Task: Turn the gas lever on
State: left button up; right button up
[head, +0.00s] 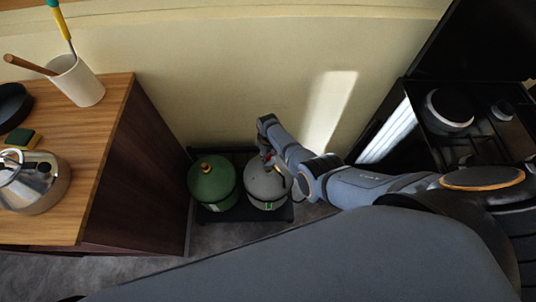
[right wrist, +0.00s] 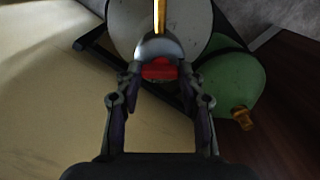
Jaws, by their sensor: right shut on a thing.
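A grey gas cylinder (head: 264,190) stands on a dark low stand, beside a green cylinder (head: 213,184) with a brass valve. In the right wrist view the grey cylinder (right wrist: 185,20) has a pale metal collar and a red lever (right wrist: 158,69) on its top. My right gripper (head: 268,160) reaches down to the top of the grey cylinder. In the right wrist view its fingers (right wrist: 159,76) are on either side of the red lever and shut on it. The lever's exact angle is hard to tell. My left gripper is not in view.
A wooden cabinet (head: 150,170) stands left of the cylinders, carrying a kettle (head: 36,180) and a white cup (head: 75,82) with utensils. A black stove (head: 470,140) with a pot (head: 449,110) is at the right. A plain wall (head: 230,60) is close behind the cylinders.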

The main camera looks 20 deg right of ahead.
aim_at(268, 156)
dwell(0.4)
jog(key=o, duration=1.2)
jog(key=shift+w, duration=0.1)
notch_tip(268, 156, up, 12)
